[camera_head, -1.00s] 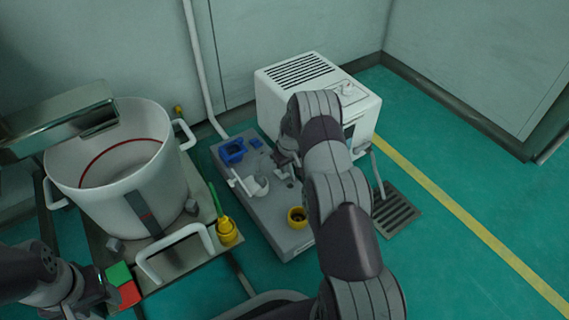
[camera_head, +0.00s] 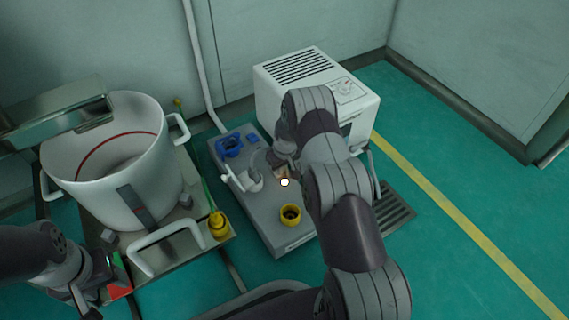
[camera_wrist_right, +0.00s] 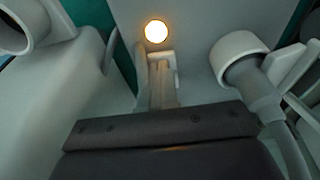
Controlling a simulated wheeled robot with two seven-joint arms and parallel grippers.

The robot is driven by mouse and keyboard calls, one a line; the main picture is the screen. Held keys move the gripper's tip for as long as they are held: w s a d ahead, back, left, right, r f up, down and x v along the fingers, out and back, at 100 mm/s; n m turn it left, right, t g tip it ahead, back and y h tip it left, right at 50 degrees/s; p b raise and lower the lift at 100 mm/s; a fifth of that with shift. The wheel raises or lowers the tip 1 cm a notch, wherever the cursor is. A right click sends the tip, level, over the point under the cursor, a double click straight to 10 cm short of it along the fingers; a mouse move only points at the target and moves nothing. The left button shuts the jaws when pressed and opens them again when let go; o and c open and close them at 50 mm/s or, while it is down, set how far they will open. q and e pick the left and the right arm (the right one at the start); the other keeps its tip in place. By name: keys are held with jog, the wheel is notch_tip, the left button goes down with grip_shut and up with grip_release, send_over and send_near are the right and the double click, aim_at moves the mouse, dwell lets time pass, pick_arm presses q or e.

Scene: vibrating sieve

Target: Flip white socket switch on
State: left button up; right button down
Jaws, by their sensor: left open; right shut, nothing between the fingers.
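The white socket (camera_head: 253,179) is on the grey socket box (camera_head: 268,225) on the floor, with a white lever-like part at its left. In the right wrist view the white socket ring (camera_wrist_right: 240,52) holds a grey plug with a cable. A round lamp (camera_head: 285,182) glows white beside it; it also glows in the wrist view (camera_wrist_right: 157,31). My right gripper (camera_head: 284,168) is shut and empty over the box, its tips (camera_wrist_right: 161,62) close to the lamp. I cannot make out the switch itself. My left gripper (camera_head: 98,300) is open at the lower left.
A blue socket (camera_head: 230,146) and a yellow socket (camera_head: 290,214) share the box. A white machine (camera_head: 335,100) stands behind. A large white pot (camera_head: 115,165) on a metal stand is at the left, near red and green buttons (camera_head: 120,285). Open floor lies right.

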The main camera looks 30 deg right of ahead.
jog(key=shift+w+r+b, duration=0.2)
jog(key=shift+w+b, duration=0.2)
jog(key=shift+w, duration=0.35)
jog(key=shift+r+p, duration=0.4)
jog(key=r+p, duration=0.1)
jog(key=s+r+p, duration=0.1)
jog(key=r+p, duration=0.3)
jog(key=shift+s+r, duration=0.2)
jog(key=shift+s, duration=0.1)
jog(key=s+r+p, duration=0.4)
jog(key=s+r, duration=0.1)
jog(key=r, duration=0.1)
jog(key=shift+d, duration=0.2)
